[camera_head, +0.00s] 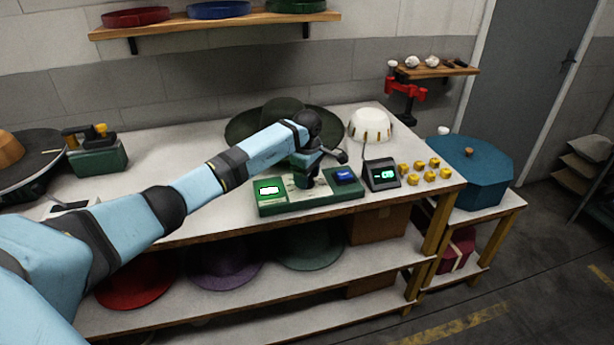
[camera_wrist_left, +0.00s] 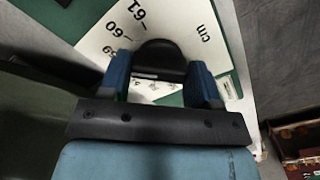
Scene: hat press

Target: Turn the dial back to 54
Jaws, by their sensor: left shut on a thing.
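The dial's black knob (camera_wrist_left: 160,62) sits on a white scale plate (camera_wrist_left: 112,40) in the left wrist view. The plate shows the marks 61, 60, a partly hidden 59 and the letters cm; 54 cannot be made out. My left gripper (camera_wrist_left: 160,82) has its blue fingers on either side of the knob and is shut on it. In the head view my left gripper (camera_head: 307,178) is over the green control panel (camera_head: 310,205) and hides the knob. My right gripper is not in view.
A blue button (camera_head: 344,175) is at the panel's right end, beside a black box with a lit readout (camera_head: 383,175). Several yellow pieces (camera_head: 418,166) lie at the right. A dark green hat (camera_head: 252,124) and white form (camera_head: 371,125) stand behind.

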